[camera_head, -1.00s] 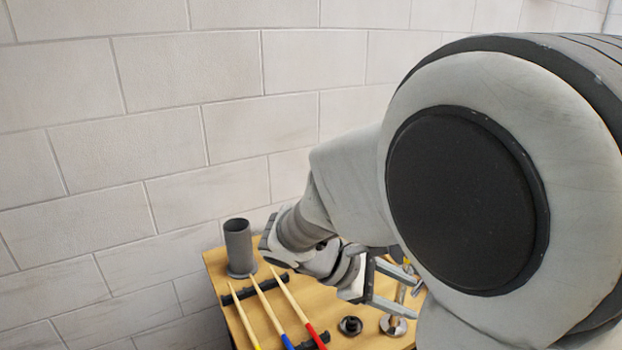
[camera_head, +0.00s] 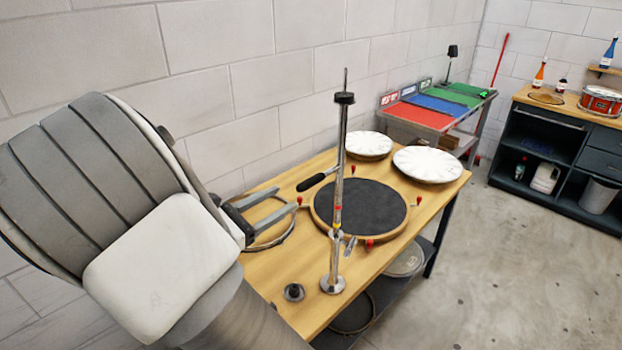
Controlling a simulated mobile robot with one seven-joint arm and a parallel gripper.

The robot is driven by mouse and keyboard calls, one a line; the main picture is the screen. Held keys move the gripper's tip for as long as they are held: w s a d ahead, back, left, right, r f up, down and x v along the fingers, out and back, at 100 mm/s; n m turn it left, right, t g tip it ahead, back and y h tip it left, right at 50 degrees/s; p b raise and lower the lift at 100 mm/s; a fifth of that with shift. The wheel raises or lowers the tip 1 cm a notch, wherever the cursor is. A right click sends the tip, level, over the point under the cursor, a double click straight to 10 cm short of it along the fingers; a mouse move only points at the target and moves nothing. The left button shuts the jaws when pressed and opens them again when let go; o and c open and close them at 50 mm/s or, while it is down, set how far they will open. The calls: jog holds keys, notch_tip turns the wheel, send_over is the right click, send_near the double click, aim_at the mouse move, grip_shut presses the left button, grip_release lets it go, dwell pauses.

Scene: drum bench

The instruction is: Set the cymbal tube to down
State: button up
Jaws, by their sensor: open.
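The cymbal stand has an upright chrome tube (camera_head: 340,170) with a black piece at its top and a thin rod above that. A small red mark shows partway down the tube. Below it is a clamp with a wing-shaped lever (camera_head: 349,245), and the round chrome base (camera_head: 333,285) stands on the wooden bench. My gripper (camera_head: 287,199) is open and empty. Its two grey fingers point right toward the tube, with a visible gap between fingertips and tube. Depth between them is hard to judge. My arm hides the left part of the bench.
A dark round drum pad (camera_head: 380,218) with red-tipped clamps lies behind the tube. A black handle (camera_head: 317,180) is near the tube. Two white round drumheads (camera_head: 427,164) lie further right. A small black knob (camera_head: 293,292) sits left of the base. A hoop lies under my fingers.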

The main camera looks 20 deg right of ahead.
aim_at(312, 182)
jog(key=p+x, duration=0.1)
jog(key=x, duration=0.9)
grip_shut()
jog(key=shift+f, duration=0.1)
dwell(1.1)
